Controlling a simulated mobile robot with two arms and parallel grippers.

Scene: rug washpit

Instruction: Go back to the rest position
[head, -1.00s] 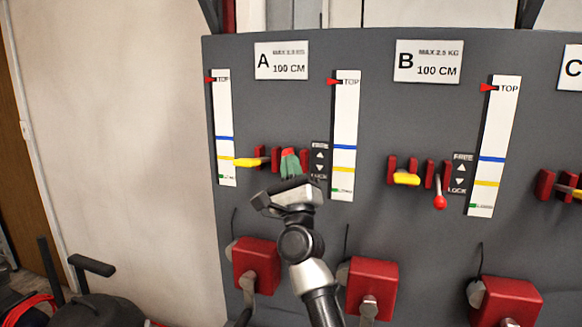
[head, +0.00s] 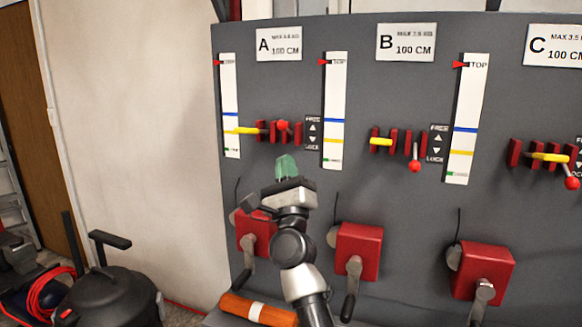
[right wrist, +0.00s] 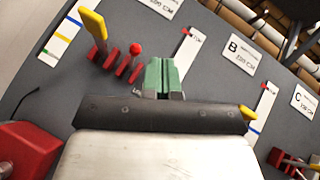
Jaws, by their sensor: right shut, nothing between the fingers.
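My right gripper (head: 286,166) is in the lower middle of the head view, in front of the grey panel and just below the lever group of station A. Its green fingers are shut with nothing between them, and they also show in the right wrist view (right wrist: 161,75). The red-knobbed lever of A (head: 283,126) stands above the fingertips, apart from them. In the right wrist view its red ball (right wrist: 136,49) is left of the fingers. My left gripper is not in view.
The grey panel (head: 375,210) carries signs A, B and C, white scales and yellow levers. Red crank boxes (head: 358,250) stick out below. An orange roll (head: 258,309) lies at bottom centre. A black vacuum-like machine (head: 112,296) stands at lower left beside a bare wall (head: 130,130).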

